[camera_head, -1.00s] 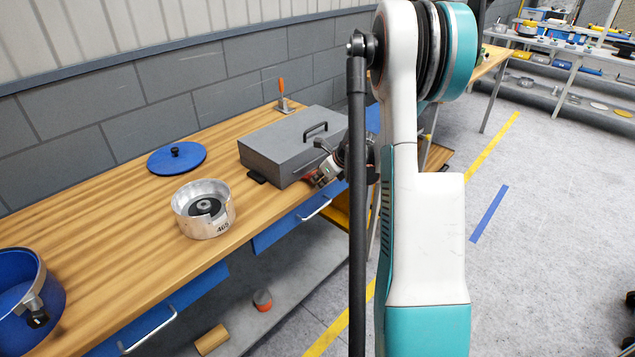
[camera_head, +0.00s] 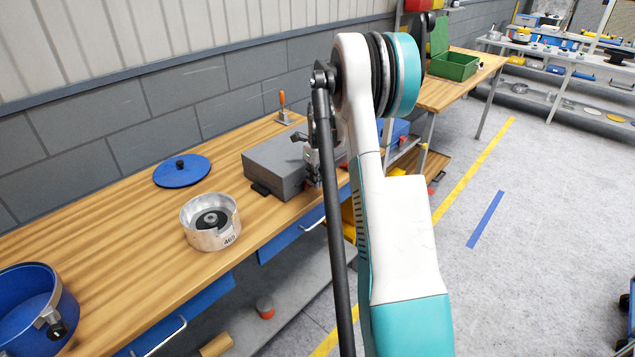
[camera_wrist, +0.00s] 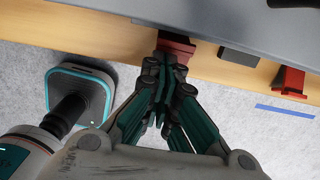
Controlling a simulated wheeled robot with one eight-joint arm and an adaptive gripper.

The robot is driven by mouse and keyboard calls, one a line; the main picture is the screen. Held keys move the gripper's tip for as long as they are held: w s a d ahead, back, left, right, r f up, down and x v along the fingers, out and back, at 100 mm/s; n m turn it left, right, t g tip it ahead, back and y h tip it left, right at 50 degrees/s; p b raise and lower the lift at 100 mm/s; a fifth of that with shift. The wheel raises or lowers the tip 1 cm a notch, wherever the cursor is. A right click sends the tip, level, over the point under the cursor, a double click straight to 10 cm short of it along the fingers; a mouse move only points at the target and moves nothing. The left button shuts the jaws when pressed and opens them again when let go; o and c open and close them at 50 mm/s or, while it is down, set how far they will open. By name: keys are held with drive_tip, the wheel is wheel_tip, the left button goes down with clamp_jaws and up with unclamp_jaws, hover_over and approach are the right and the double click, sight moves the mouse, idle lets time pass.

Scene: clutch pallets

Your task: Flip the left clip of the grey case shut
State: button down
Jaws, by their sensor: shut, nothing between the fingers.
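The grey case (camera_head: 272,160) lies on the wooden bench, and my arm hides its right part in the head view. In the wrist view the edge of the grey case (camera_wrist: 215,20) runs across the top. The red left clip (camera_wrist: 176,46) juts out from its front. A second red clip (camera_wrist: 290,80) sticks out farther right. My gripper (camera_wrist: 163,62) is shut and empty, its fingertips close to the left clip and overlapping its lower part in the picture. I cannot tell whether they touch. In the head view my gripper (camera_head: 313,172) is at the case's front side.
A dark pad (camera_wrist: 238,56) sits between the clips. On the bench (camera_head: 125,225) stand a metal pot (camera_head: 212,235), a blue lid (camera_head: 181,171), a blue pot (camera_head: 38,310) and an orange-handled tool (camera_head: 283,108). Open floor lies right of the bench.

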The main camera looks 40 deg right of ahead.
drive_tip(key=shift+w, duration=0.2)
drive_tip(key=shift+r, duration=0.2)
drive_tip(key=shift+r+p, duration=0.35)
drive_tip(key=shift+r, duration=0.25)
